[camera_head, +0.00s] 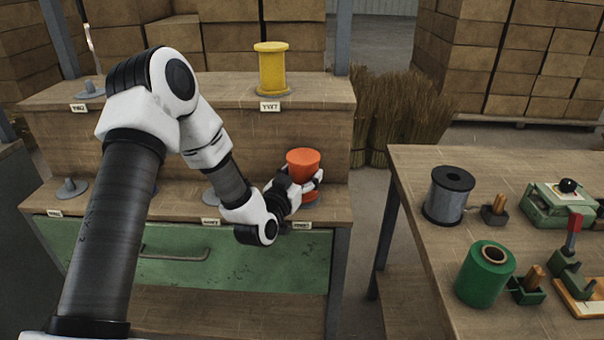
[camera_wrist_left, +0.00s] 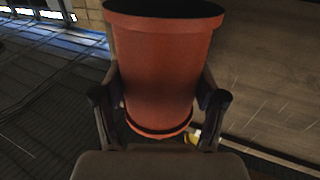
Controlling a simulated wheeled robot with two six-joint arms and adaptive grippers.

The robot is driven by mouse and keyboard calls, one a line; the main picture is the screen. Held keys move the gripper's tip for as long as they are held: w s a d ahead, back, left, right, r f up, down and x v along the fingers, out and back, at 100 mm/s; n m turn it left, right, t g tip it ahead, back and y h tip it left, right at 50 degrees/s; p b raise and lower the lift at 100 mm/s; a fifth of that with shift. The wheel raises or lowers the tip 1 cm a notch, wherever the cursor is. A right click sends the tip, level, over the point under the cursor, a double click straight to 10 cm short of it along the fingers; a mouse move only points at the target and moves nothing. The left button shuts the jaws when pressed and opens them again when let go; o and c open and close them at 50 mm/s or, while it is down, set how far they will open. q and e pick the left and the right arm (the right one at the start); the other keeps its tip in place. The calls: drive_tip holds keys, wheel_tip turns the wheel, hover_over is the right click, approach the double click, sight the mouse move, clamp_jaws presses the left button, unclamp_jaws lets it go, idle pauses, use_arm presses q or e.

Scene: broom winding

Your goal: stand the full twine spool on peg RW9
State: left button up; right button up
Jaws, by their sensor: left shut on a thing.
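An orange-red spool (camera_head: 303,160) stands upright at the right end of the lower shelf. My left gripper (camera_head: 305,185) is shut around its middle, and its fingers hide part of it. In the left wrist view the spool (camera_wrist_left: 162,70) fills the space between the two fingers (camera_wrist_left: 160,105). Its lower end is at or just above the shelf; I cannot tell whether it sits on a peg. A small label (camera_head: 302,225) is on the shelf edge below it, too small to read surely. My right gripper is not in view.
A yellow spool (camera_head: 271,70) stands on the upper shelf (camera_head: 330,95). Bare grey pegs (camera_head: 70,189) show further left on the lower shelf. The workbench (camera_head: 420,190) at right holds a grey spool (camera_head: 448,195), a green spool (camera_head: 485,273) and small tools.

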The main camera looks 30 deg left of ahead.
use_arm(q)
drive_tip(key=shift+f, duration=0.3)
drive_tip(key=shift+r, duration=0.15)
drive_tip(key=shift+r+p, duration=0.5)
drive_tip(key=shift+r, duration=0.25)
drive_tip(key=shift+f+b, duration=0.55)
drive_tip(key=shift+f, duration=0.2)
idle(0.7)
drive_tip(key=shift+r+p, duration=0.6)
drive_tip(key=shift+r, duration=0.15)
drive_tip(key=shift+f+b, duration=0.65)
drive_tip(key=shift+f, duration=0.25)
idle(0.4)
drive_tip(key=o, duration=0.9)
drive_tip(key=shift+c, duration=0.2)
drive_tip(key=shift+s, duration=0.1)
